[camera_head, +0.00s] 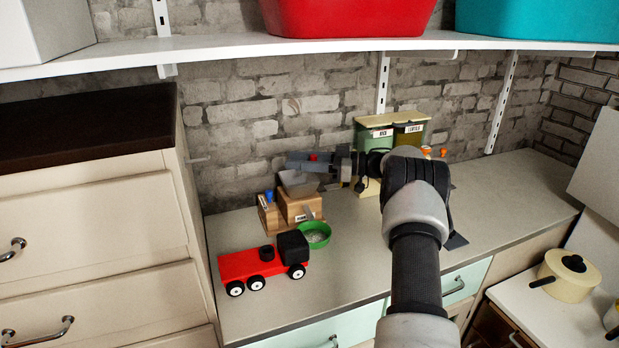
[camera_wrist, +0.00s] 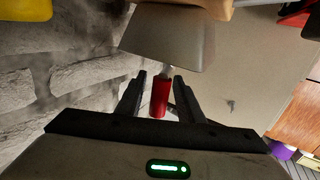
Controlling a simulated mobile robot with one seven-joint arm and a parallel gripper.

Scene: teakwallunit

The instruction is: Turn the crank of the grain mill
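The grain mill is a wooden box (camera_head: 301,206) with a grey metal hopper (camera_head: 298,184) on top; it stands on the counter by the brick wall. The hopper also shows in the wrist view (camera_wrist: 165,38). The crank's red handle (camera_wrist: 160,98) stands between my gripper's fingers (camera_wrist: 159,80), with small gaps seen on both sides. My gripper (camera_head: 308,160) is open around the handle, above and behind the hopper in the head view. A bit of red handle (camera_head: 313,156) shows there. Most of the crank arm is hidden by the hopper and my gripper.
A green bowl (camera_head: 315,235) and a red toy truck (camera_head: 264,262) stand in front of the mill. A cream drawer cabinet (camera_head: 90,240) is at left. A white shelf (camera_head: 230,48) runs overhead.

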